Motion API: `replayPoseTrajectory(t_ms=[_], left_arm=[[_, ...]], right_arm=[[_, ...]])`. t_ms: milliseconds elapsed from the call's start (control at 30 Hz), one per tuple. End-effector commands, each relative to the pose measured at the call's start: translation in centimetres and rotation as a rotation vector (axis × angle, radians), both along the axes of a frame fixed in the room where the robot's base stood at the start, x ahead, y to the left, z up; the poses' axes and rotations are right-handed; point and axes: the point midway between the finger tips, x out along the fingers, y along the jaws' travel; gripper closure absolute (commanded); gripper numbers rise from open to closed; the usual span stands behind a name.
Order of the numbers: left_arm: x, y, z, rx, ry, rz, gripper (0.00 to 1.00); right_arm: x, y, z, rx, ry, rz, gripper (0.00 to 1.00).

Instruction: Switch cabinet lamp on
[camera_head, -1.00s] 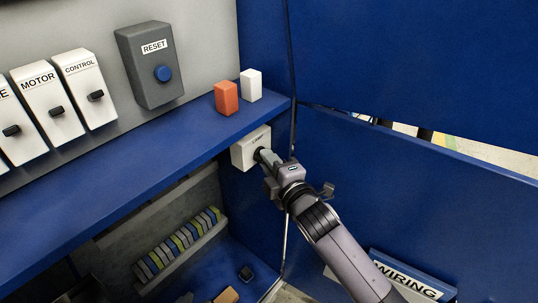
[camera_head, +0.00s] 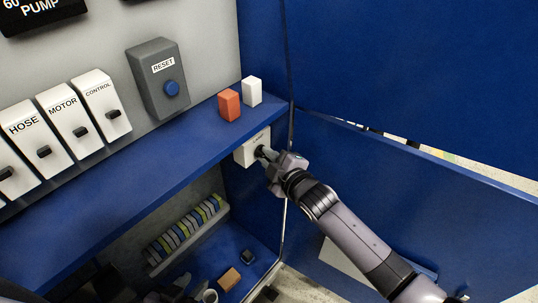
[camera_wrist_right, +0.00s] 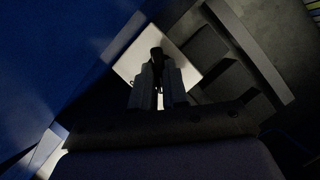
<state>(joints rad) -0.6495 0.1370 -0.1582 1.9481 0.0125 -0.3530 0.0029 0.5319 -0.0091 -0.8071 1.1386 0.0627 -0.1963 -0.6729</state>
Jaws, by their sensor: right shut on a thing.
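A white switch box (camera_head: 252,148) with a small label, too small to read, is mounted on the blue cabinet wall just under the shelf. My right gripper (camera_head: 266,154) reaches it from the lower right and is shut on the black switch knob (camera_wrist_right: 157,55) on its front. In the right wrist view the fingers (camera_wrist_right: 158,84) stand on both sides of the knob, with the white box face (camera_wrist_right: 185,62) behind. The fingers partly hide the knob, and its setting cannot be read. What seems to be my left gripper (camera_head: 178,288) shows at the bottom edge, mostly cut off.
The blue shelf (camera_head: 140,160) above holds an orange block (camera_head: 229,105) and a white block (camera_head: 252,91). A grey RESET box (camera_head: 158,80) and several white switches are on the back panel. The blue door (camera_head: 410,180) stands right of my right arm. Loose blocks lie below.

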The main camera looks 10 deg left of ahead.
Motion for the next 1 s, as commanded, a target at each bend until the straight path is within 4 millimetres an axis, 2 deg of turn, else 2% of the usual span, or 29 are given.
replayPoseTrajectory(t_ms=[267, 300, 367, 767, 1000], left_arm=[[0.0, -0.1, 0.0, -0.001, 0.000, -0.002, 0.64], [0.0, -0.1, 0.0, -0.001, 0.000, -0.002, 0.64], [0.0, -0.1, 0.0, -0.001, 0.000, -0.002, 0.64], [0.0, -0.1, 0.1, 0.000, 0.000, -0.003, 0.64], [0.0, 0.0, 0.7, 0.001, 0.000, -0.003, 0.64]], right_arm=[[0.0, -0.1, -0.1, -0.001, 0.001, -0.002, 1.00], [0.0, -0.1, -0.1, -0.001, 0.001, -0.002, 0.80], [0.0, -0.1, -0.1, -0.001, 0.001, -0.002, 0.61], [-0.3, -0.3, 0.0, 0.000, 0.000, -0.001, 0.61], [-2.0, -1.6, 0.6, 0.000, 0.001, -0.001, 0.61]])
